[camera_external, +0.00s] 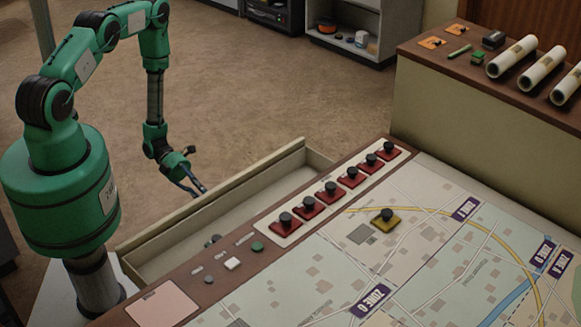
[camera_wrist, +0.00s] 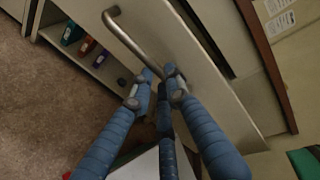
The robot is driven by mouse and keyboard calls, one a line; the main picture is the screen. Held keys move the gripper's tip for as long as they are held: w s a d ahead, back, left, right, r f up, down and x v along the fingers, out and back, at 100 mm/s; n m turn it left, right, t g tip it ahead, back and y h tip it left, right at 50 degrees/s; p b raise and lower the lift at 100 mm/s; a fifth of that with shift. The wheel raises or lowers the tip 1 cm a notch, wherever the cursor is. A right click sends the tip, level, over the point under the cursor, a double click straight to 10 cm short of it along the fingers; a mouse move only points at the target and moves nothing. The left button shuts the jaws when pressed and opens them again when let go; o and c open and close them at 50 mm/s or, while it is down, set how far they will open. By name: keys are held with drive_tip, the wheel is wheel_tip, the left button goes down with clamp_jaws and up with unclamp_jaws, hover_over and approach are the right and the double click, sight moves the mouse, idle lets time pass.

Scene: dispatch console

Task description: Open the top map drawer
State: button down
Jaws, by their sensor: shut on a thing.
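The top map drawer (camera_external: 290,156) is pulled out from the console, and its pale, hollow inside shows. In the wrist view its cream front panel (camera_wrist: 185,45) runs diagonally, with a grey metal bar handle (camera_wrist: 122,35) along it. My gripper (camera_external: 196,188) is at the outer side of the drawer front, near its middle. In the wrist view my blue fingers (camera_wrist: 160,84) are closed around the handle. The fingers and the panel hide the gripped part of the handle.
A side counter (camera_external: 450,80) with rolled papers (camera_external: 511,56) stands at the back right. The floor (camera_external: 250,90) beyond the drawer is clear.

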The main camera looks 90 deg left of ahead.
drive_tip(key=shift+v, duration=0.85)
drive_tip(key=shift+f, duration=0.2)
drive_tip(key=c, duration=1.7)
unclamp_jaws()
drive_tip(key=shift+o, duration=0.2)
drive_tip(key=shift+a, duration=0.1)
drive_tip(key=v, duration=1.2)
